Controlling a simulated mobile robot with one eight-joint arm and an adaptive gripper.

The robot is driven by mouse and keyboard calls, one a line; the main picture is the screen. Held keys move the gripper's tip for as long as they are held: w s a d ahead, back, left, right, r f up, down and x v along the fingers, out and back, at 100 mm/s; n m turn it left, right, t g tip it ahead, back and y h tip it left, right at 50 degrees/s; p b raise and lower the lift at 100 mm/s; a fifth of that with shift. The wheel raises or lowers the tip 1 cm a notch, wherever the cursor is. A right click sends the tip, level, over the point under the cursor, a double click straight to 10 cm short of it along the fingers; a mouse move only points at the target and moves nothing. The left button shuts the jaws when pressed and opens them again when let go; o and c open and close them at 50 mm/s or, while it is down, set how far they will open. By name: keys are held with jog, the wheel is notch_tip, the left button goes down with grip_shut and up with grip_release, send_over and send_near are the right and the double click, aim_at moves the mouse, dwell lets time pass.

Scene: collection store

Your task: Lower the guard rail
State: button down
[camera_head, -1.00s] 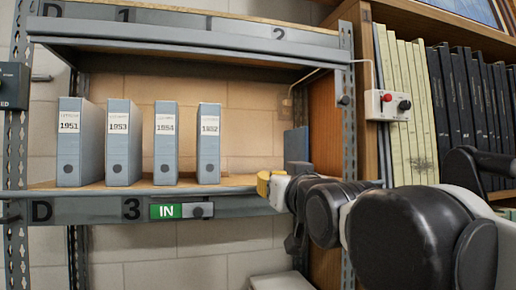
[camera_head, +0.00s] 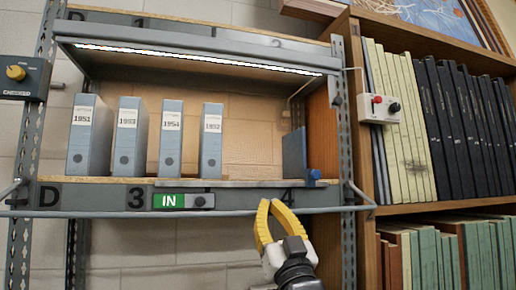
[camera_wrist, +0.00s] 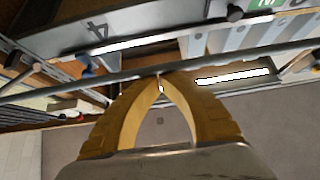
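The guard rail (camera_head: 110,214) is a thin grey bar with bent ends. It runs across the front of the D shelf bay, along the lower part of the numbered shelf edge. The rail also crosses the wrist view (camera_wrist: 75,85). My gripper (camera_head: 270,203) has two yellow fingers and is below the right part of the shelf, pointing up, its tips overlapping the rail in the picture. In the wrist view its fingertips (camera_wrist: 160,76) meet with nothing seen between them, right at the rail; I cannot tell whether they touch it.
Several grey-blue binders (camera_head: 170,140) stand on the shelf, with a blue panel (camera_head: 294,155) at right. A green IN sign (camera_head: 169,201) is on the edge. A lit strip (camera_head: 200,58) hangs above. A bookcase (camera_head: 368,150) with a switch box (camera_head: 378,109) is at right.

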jog(key=shift+w+a+f+t, duration=0.15)
jog(key=shift+f+t, duration=0.15)
jog(key=shift+f, duration=0.2)
jog(key=shift+w+f+b, duration=0.25)
jog(key=shift+f+b, duration=0.25)
jog(key=shift+b, duration=0.1)
jog(key=shift+w, duration=0.1)
